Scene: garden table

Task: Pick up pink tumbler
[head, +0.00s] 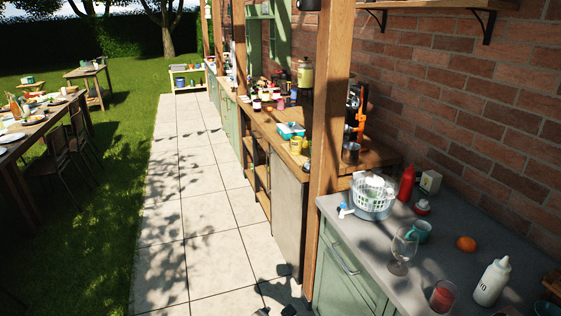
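A reddish-pink tumbler (442,296) stands on the grey countertop (385,241) at the bottom right of the head view. It looks like a short, see-through glass, and the frame's bottom edge is close below it. A clear stemmed glass (403,247) stands behind it to the left, and a white squeeze bottle (492,281) stands to its right. My gripper cannot be made out in this view. Only small dark parts show at the bottom edge, too little to identify.
A white basket (373,194), teal mug (419,230), red bottle (406,183) and orange (466,244) stand farther back on the counter. A wooden post (330,150) rises at the counter's far end. The paved path (190,190) on the left is clear.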

